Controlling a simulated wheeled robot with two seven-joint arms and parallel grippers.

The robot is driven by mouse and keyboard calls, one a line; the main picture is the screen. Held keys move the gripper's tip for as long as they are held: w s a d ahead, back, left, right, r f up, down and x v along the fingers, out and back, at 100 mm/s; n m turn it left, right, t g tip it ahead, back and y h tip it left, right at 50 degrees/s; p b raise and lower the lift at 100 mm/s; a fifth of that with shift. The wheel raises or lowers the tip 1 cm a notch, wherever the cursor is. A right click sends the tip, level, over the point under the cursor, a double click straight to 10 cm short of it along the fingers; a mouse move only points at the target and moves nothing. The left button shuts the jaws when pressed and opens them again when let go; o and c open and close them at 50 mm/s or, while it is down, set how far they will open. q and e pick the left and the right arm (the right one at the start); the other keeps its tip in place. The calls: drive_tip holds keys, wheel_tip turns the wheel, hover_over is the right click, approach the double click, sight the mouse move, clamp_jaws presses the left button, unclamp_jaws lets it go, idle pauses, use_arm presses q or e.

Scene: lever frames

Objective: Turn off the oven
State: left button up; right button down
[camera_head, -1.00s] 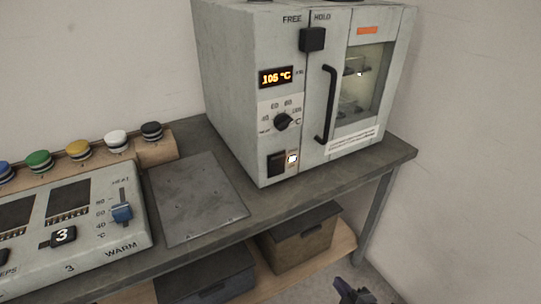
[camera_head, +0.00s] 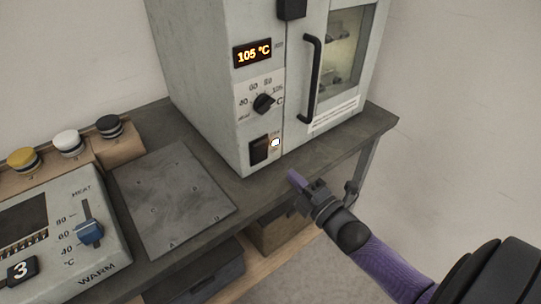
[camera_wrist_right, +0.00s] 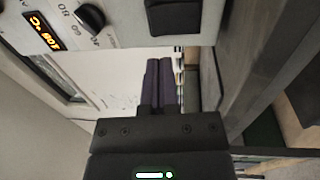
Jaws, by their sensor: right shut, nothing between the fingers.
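The oven (camera_head: 215,75) is a pale grey cabinet on the workbench. Its display (camera_head: 252,53) reads 105 °C in orange. Below it are a black dial (camera_head: 264,103), a black rocker switch (camera_head: 259,149) and a small lit lamp (camera_head: 275,142). The door is closed, with a black handle (camera_head: 312,78). My right gripper (camera_head: 293,175) is shut and empty, in front of the bench edge, below and right of the switch, apart from it. In the right wrist view, the purple fingers (camera_wrist_right: 164,82) lie together, and the switch (camera_wrist_right: 172,16) and dial (camera_wrist_right: 90,18) show sideways. My left gripper is not in view.
A metal plate (camera_head: 172,198) lies on the bench left of the oven. A control box (camera_head: 62,240) with a blue slider (camera_head: 90,231) stands at the left, with coloured buttons behind it. Boxes sit on the lower shelf. Open floor lies right of the bench.

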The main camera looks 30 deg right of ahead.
sight(264, 148)
drive_tip(key=w, duration=0.2)
drive_tip(key=w+b, duration=0.1)
drive_tip(key=w, duration=0.2)
drive_tip(key=w+b, duration=0.1)
drive_tip(key=w, duration=0.1)
drive_tip(key=shift+w+a+r, duration=0.3)
drive_tip(key=shift+w+r, duration=0.05)
drive_tip(key=shift+w, duration=0.05)
drive_tip(key=shift+w+r, duration=0.15)
drive_tip(key=shift+w, duration=0.3)
drive_tip(key=shift+w+r, duration=0.1)
drive_tip(key=shift+r, duration=0.1)
drive_tip(key=shift+p, duration=0.3)
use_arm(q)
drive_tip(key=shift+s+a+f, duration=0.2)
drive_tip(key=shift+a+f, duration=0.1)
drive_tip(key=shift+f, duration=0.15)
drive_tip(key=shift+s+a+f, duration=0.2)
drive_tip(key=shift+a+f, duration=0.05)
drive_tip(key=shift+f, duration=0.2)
use_arm(e)
drive_tip(key=shift+w+f, duration=0.1)
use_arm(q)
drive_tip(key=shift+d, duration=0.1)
